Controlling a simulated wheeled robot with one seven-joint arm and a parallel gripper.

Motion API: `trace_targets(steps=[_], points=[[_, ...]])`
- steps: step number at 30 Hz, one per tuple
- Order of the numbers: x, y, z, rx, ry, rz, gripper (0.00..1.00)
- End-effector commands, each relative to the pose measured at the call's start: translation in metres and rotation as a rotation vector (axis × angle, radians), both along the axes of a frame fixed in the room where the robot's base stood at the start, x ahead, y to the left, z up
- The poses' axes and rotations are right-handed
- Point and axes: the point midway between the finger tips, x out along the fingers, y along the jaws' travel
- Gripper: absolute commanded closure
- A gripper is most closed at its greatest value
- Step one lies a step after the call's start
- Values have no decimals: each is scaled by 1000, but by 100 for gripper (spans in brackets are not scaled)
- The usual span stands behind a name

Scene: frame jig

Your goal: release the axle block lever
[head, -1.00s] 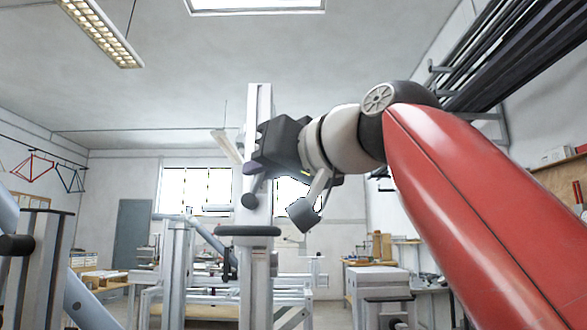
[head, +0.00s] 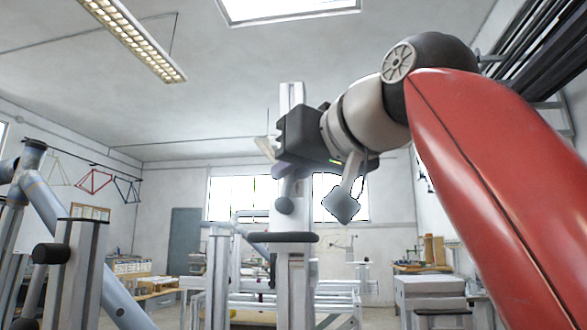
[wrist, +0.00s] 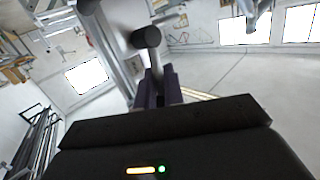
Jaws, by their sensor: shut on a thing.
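In the wrist view, my gripper (wrist: 157,92) has its two dark purple fingers closed around the grey stem of the axle block lever. The lever's round black knob (wrist: 146,37) sticks out past the fingertips. In the head view, my gripper (head: 290,176) is against the upright metal post (head: 292,97), and a dark knob (head: 284,205) shows just below it. The gripper body hides the lever's base and most of the fingers.
A black disc-shaped piece (head: 283,237) sits across the post below my gripper. A light blue frame tube (head: 50,205) and a metal stand with a black knob (head: 72,270) are at the left.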

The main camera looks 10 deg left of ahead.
Motion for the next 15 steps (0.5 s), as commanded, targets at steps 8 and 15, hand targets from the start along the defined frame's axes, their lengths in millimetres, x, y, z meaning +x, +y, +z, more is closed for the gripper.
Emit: trace_targets(steps=[8, 15], points=[[0, -1, 2, 4, -5, -2, 77], [0, 0, 1, 3, -3, 0, 69]])
